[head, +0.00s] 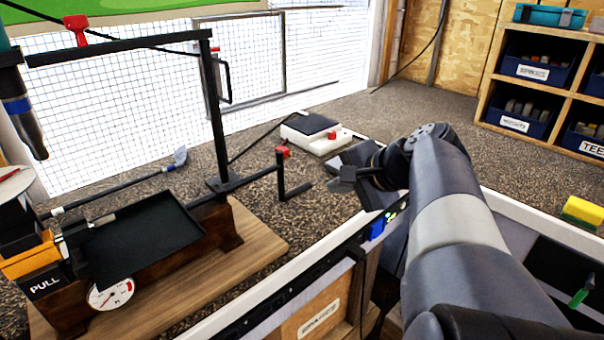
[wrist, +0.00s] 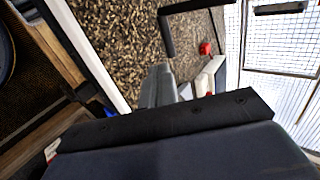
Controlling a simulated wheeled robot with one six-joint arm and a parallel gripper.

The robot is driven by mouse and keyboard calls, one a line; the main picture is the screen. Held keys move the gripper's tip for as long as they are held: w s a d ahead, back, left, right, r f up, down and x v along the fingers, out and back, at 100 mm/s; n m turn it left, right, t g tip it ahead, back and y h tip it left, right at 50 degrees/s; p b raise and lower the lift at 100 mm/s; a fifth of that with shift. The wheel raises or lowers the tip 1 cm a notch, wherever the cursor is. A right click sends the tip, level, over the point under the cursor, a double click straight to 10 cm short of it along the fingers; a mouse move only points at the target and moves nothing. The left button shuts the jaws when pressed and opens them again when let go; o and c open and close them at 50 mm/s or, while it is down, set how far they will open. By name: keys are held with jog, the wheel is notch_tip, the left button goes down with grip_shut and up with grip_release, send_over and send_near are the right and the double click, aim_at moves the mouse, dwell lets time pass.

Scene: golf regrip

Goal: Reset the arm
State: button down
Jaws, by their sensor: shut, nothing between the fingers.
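My arm reaches in from the lower right of the head view and bends at a dark wrist. My gripper (head: 343,180) is at its end, left of the wrist, above the white front rail of the bench. Its fingers also show in the wrist view (wrist: 160,82), close together with nothing visible between them. In the head view the gripper is right of the black L-shaped handle (head: 292,188) of the regrip stand and apart from it.
The stand with its black tray (head: 145,235) and dial (head: 111,293) fills the left. A golf club head (head: 180,157) lies behind it. A white box with a black top (head: 312,130) sits behind my gripper. Bins (head: 537,72) stand right; the carpet behind the arm is clear.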

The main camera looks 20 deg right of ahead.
jog(key=shift+v, duration=2)
jog(key=shift+s+f, duration=0.1)
jog(key=shift+f, duration=0.05)
